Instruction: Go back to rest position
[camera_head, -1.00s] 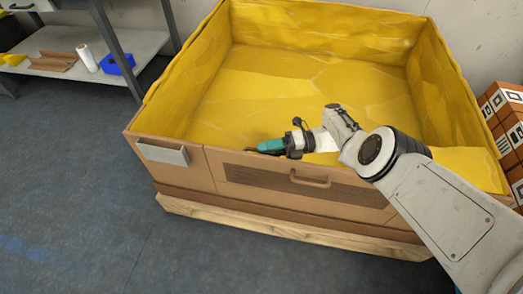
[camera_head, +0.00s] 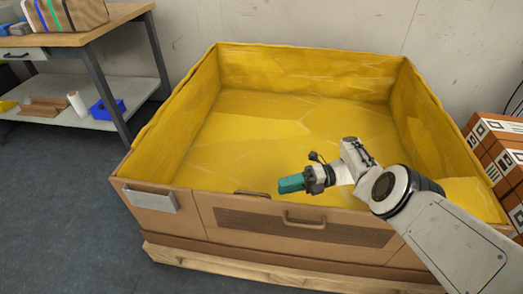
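My gripper (camera_head: 290,184) is at the end of my arm, which comes in from the lower right. It hangs over the front part of a large brown box (camera_head: 240,211) with a yellow lining (camera_head: 260,115). The gripper's end is teal and points left. Its fingertips are too small to make out, so I cannot tell whether it is open or shut. No separate object can be made out in it. The box looks empty where I can see into it; my arm hides part of its front right.
The box stands on a wooden pallet (camera_head: 235,274). Stacked boxes with printed codes (camera_head: 497,150) stand at the right. At the left is a workbench (camera_head: 85,38) with a lower shelf (camera_head: 65,116) holding a blue bin (camera_head: 107,109). Dark floor (camera_head: 60,200) is clear at the lower left.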

